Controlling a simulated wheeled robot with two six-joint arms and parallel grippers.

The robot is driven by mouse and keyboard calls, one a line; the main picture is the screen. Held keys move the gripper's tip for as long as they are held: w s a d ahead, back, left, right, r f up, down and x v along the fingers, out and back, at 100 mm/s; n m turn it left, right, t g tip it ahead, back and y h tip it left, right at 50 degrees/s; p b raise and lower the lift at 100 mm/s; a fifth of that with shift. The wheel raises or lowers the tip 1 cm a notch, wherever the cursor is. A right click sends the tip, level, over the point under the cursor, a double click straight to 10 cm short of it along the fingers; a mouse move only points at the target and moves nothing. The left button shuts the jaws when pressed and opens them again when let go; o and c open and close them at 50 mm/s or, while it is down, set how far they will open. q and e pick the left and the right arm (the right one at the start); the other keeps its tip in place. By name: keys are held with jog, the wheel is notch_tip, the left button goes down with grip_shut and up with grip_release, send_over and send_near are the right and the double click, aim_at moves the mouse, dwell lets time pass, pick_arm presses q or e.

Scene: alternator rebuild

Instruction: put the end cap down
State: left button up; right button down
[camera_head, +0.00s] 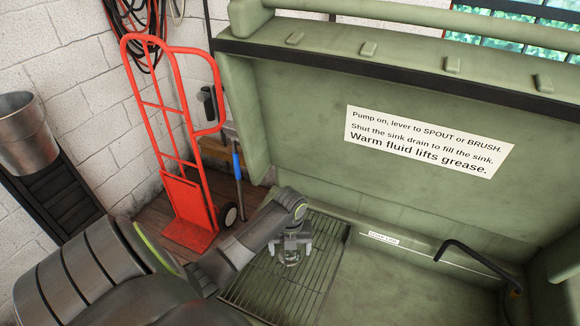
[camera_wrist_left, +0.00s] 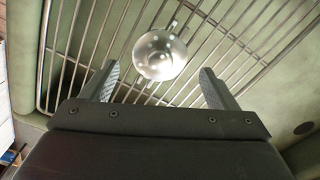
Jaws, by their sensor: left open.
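The end cap (camera_wrist_left: 160,54) is a shiny, round silver piece resting on a wire rack (camera_wrist_left: 45,50), seen between and just beyond the fingertips in the left wrist view. In the head view the end cap (camera_head: 291,259) shows on the rack (camera_head: 262,292) just under my left gripper (camera_head: 291,246). In the left wrist view the two fingers of my left gripper (camera_wrist_left: 158,82) are spread wide, with clear gaps to the end cap on both sides. My right gripper is in neither view.
The rack lies at the left of a green wash sink (camera_head: 375,275). The raised green lid (camera_head: 310,95) carries a sign (camera_head: 428,140). A black spout (camera_head: 475,258) stands at the right. A red hand truck (camera_head: 180,150) and a metal bucket (camera_head: 27,135) are outside, left.

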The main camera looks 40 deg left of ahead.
aim_at(290, 255)
pick_arm(q)
notch_tip(290, 255, up, 10)
jog(key=b, duration=0.1)
dwell(0.8)
